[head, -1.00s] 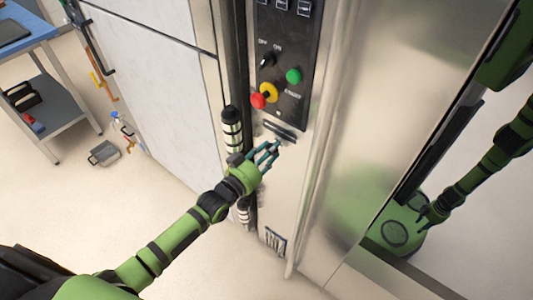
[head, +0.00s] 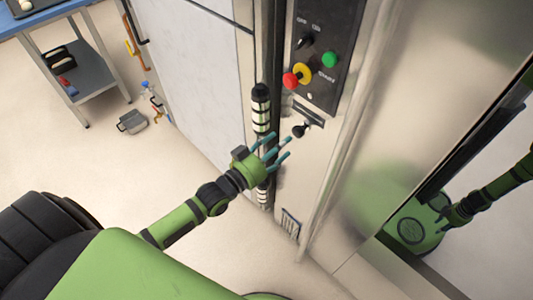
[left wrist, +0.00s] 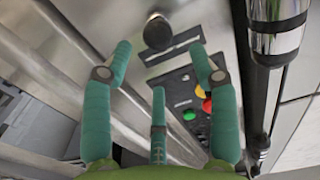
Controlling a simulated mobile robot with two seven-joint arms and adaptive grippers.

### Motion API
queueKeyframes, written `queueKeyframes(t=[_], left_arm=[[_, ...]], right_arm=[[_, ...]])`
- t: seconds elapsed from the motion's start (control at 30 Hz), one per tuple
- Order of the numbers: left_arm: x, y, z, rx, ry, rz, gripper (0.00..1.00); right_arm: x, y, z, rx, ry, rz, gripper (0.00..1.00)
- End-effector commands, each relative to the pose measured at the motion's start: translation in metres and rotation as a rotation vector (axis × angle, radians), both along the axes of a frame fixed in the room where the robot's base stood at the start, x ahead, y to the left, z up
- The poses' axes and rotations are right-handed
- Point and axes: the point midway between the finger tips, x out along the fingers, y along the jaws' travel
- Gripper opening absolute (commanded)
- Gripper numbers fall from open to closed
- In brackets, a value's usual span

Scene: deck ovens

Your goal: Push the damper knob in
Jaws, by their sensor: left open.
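The damper knob (head: 299,130) is a small black round knob standing out from the steel front, just below a dark slot plate (head: 307,115). In the left wrist view the knob (left wrist: 158,32) is at the top centre, beyond the fingertips. My left gripper (head: 281,147) is open and empty, its teal fingers spread and pointing toward the knob from its lower left. In the left wrist view its two outer fingers (left wrist: 160,50) sit either side of the knob's line, and the third is below. Contact with the knob is not visible. My right gripper is not directly in view.
A black control panel (head: 320,72) with a red-and-yellow stop button (head: 292,80) and a green button (head: 330,60) is above the knob. A black-and-chrome hinge post (head: 261,110) stands close left of my gripper. A polished steel door (head: 385,130) is to the right.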

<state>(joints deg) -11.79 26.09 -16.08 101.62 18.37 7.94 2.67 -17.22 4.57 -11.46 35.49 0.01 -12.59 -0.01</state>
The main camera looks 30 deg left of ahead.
Motion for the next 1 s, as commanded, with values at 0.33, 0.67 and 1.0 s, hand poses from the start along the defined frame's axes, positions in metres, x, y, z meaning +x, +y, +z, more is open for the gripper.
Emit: queueKeyframes(t=[0.33,0.67,1.0], left_arm=[[-0.045,0.016,0.001,0.0,-0.002,0.0,0.59],[-0.048,0.017,0.001,-0.001,-0.003,0.0,0.59],[-0.048,0.019,-0.005,0.004,0.01,0.006,0.59]], right_arm=[[0.001,0.0,0.0,0.0,-0.001,0.0,0.4],[0.001,0.0,0.0,0.0,-0.001,0.0,0.4],[0.001,0.0,0.0,0.0,-0.001,0.0,0.4]])
